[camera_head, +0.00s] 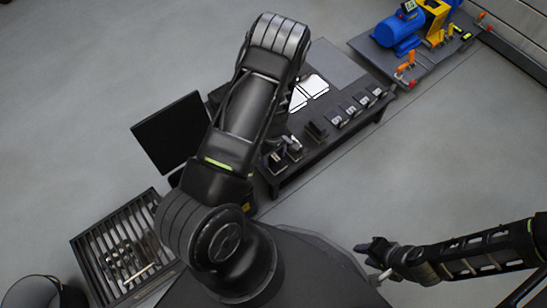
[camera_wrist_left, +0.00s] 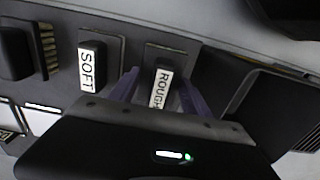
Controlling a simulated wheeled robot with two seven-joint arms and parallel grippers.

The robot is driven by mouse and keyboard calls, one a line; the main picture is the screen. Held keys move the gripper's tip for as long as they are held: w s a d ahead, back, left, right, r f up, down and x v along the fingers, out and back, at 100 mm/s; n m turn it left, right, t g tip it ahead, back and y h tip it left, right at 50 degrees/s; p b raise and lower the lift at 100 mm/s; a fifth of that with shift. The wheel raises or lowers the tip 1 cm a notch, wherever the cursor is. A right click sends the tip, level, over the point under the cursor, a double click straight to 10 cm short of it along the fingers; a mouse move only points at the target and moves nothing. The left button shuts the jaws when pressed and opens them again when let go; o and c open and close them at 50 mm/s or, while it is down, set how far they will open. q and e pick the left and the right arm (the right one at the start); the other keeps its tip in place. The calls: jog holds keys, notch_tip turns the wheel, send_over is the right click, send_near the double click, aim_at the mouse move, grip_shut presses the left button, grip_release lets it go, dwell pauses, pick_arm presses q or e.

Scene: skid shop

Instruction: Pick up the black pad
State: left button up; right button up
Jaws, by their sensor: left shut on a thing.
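A black pad (camera_wrist_left: 161,88) with a white label that reads as ROUGH, its end partly covered, stands upright in a dark holder in the left wrist view. My left gripper (camera_wrist_left: 159,78) has its two purplish fingers on either side of this pad and is shut on it. Another black pad (camera_wrist_left: 91,66), labelled SOFT, stands just left of it, clear of the fingers. In the head view my own left arm hides most of this gripper. My right gripper (camera_head: 374,257) is away from the table at lower right; its jaw gap is unclear.
The dark table (camera_head: 325,160) carries a row of small labelled blocks (camera_head: 350,108) and white sheets (camera_head: 312,86). A black monitor (camera_head: 170,133) stands left of my arm. A slatted crate (camera_head: 92,240) is lower left. A blue motor (camera_head: 398,33) sits on a far platform. Open floor surrounds these.

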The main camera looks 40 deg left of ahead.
aim_at(273, 155)
pick_arm(q)
notch_tip(273, 155, up, 9)
jog(key=p, duration=0.3)
jog(key=shift+f, duration=0.1)
